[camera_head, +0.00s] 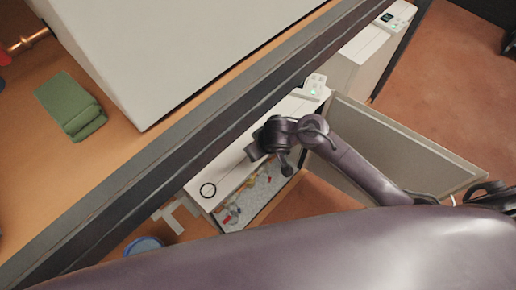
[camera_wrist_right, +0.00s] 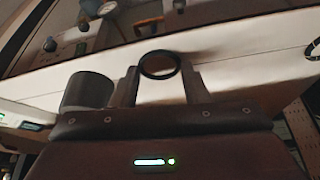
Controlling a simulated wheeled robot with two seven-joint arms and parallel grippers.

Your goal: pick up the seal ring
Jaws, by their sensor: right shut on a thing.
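A black seal ring (camera_wrist_right: 143,68) sits between the two fingers of my right gripper (camera_wrist_right: 160,74) in the right wrist view. The fingers are shut on it, and it stands out at their tips, just in front of a white surface. In the head view my right gripper (camera_head: 257,151) is over the white top of an open unit (camera_head: 232,165); the held ring is hidden there. Part of a dark ring (camera_wrist_right: 311,52) also shows at the right edge of the wrist view. My left gripper is not in view.
The unit's door (camera_head: 400,145) stands open to the right. Small colored parts (camera_head: 235,212) show inside the unit. A dark-edged counter (camera_head: 165,150) with a large white box (camera_head: 180,45) and a green block (camera_head: 70,104) runs alongside. A blue round thing (camera_head: 143,246) is below left.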

